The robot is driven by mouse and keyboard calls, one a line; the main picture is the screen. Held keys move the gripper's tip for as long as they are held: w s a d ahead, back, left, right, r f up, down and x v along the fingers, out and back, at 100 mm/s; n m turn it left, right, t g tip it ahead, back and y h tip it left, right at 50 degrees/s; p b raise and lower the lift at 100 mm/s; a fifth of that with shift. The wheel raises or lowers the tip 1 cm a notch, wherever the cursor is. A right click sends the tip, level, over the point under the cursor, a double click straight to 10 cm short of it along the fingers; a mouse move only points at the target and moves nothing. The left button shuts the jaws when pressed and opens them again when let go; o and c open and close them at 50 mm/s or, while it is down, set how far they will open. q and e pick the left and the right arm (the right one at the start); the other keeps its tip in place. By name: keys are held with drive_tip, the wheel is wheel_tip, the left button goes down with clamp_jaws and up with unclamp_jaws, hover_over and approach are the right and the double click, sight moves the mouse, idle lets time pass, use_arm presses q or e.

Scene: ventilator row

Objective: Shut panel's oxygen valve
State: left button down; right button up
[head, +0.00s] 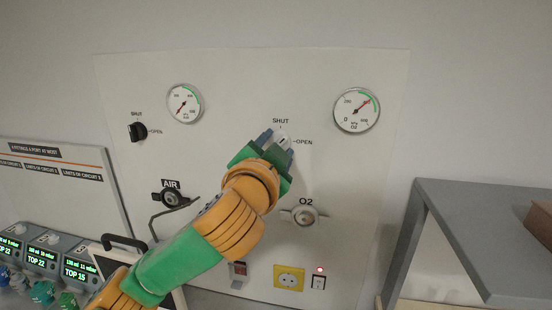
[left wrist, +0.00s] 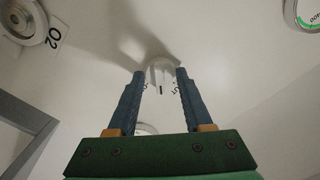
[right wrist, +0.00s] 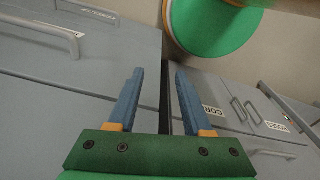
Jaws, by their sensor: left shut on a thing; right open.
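The white knob (head: 284,141) of the oxygen valve is on the upper right half of the wall panel (head: 230,80), with SHUT printed above it and OPEN to its right. My left gripper (head: 277,142) is at the knob with one finger on each side, shut on it. The left wrist view also shows the knob (left wrist: 160,74) between the fingertips, with a short dark mark on it. I cannot tell exactly which word the mark points to. My right gripper (right wrist: 159,75) is open and empty in the right wrist view, before grey cabinet fronts.
A black knob (head: 138,131) with its own SHUT and OPEN words is at the panel's left. Two gauges (head: 184,104) (head: 357,110), an AIR outlet (head: 172,197) and an O2 outlet (head: 304,215) are on the panel. A grey shelf (head: 470,215) stands right; ventilator displays (head: 80,268) line the lower left.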

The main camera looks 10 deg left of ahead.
use_arm(q)
drive_tip(key=shift+n+b, duration=1.45)
drive_tip(key=shift+n, duration=2.65)
drive_tip(key=shift+c, duration=1.6)
unclamp_jaws()
drive_tip(key=shift+s, duration=0.1)
